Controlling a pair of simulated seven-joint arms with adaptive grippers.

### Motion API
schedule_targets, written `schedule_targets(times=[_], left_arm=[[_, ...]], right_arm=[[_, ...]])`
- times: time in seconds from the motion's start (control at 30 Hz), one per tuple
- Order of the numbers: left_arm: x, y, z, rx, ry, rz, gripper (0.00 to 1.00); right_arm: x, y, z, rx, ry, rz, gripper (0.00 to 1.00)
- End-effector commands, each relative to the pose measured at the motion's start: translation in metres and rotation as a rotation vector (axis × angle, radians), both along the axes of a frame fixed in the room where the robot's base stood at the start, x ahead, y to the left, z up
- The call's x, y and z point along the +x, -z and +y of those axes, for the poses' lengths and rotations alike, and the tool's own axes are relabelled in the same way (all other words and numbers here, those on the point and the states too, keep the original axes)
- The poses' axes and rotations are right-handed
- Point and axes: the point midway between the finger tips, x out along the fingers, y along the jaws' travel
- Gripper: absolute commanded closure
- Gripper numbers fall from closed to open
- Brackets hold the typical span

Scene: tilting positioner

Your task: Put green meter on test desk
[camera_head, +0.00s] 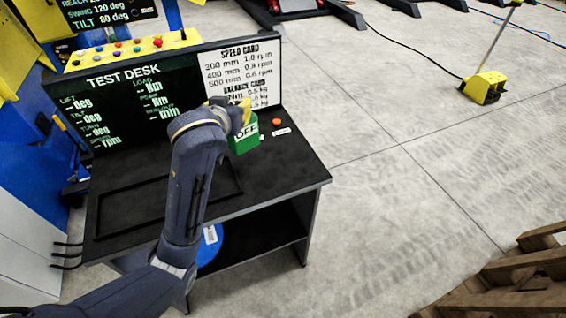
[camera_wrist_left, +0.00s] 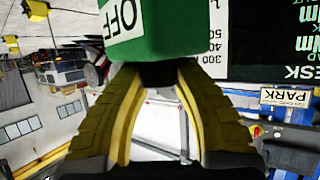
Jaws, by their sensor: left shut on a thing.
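The green meter (camera_head: 245,137) is a green box with a white label reading OFF. In the head view it is at the right part of the black test desk (camera_head: 285,165), in front of the white speed card. My left gripper (camera_head: 243,113) is at its top, partly hidden behind my arm. In the left wrist view the yellow fingers (camera_wrist_left: 155,85) are shut on the green meter (camera_wrist_left: 175,30) at the top of the picture. I cannot tell whether the meter's base touches the desk top. My right gripper is not in view.
An orange button (camera_head: 277,121) and small labels are on the desk right of the meter. An empty black frame (camera_head: 125,205) is at the desk's left. A yellow button panel (camera_head: 130,50) stands behind the desk's screen. A wooden pallet (camera_head: 520,275) lies at the lower right.

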Motion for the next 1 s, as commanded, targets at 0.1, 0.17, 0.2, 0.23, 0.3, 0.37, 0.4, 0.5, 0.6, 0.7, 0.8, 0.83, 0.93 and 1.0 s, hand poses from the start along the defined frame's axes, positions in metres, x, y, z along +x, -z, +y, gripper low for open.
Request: schedule_targets(times=[0.1,0.17,0.2,0.23,0.3,0.37,0.4,0.5,0.6,0.7,0.8,0.83,0.93,1.0], left_arm=[[0.001,0.018,-0.041,-0.005,0.073,0.003,1.00],[0.002,0.024,-0.060,-0.006,0.110,0.002,1.00],[0.003,0.027,-0.073,-0.006,0.134,0.001,1.00],[0.003,0.029,-0.081,-0.005,0.149,0.001,1.00],[0.006,0.030,-0.098,-0.005,0.188,-0.001,1.00],[0.008,0.028,-0.108,-0.007,0.213,-0.003,1.00],[0.010,0.027,-0.113,-0.005,0.226,-0.003,1.00],[0.014,0.023,-0.118,-0.004,0.249,-0.005,1.00],[0.015,0.027,-0.119,-0.001,0.262,-0.002,1.00],[0.015,0.040,-0.119,0.000,0.268,-0.001,1.00],[0.015,0.051,-0.119,0.000,0.270,-0.001,1.00],[0.015,0.053,-0.119,0.000,0.270,-0.002,1.00],[0.015,0.057,-0.120,-0.002,0.270,-0.004,1.00],[0.015,0.062,-0.119,-0.001,0.268,-0.003,1.00]], right_arm=[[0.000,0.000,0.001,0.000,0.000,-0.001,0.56],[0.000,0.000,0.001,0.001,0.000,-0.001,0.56],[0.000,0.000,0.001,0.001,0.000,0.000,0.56],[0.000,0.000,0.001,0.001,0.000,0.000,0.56],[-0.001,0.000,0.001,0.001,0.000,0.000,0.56],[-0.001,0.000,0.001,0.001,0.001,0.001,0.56],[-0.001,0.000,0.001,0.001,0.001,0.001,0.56],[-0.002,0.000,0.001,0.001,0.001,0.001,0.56],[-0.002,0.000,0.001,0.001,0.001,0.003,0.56],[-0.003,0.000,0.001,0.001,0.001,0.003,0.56],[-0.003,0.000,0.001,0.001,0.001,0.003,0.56],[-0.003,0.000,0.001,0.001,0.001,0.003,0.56],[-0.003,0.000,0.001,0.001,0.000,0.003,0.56],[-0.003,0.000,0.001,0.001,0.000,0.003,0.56]])
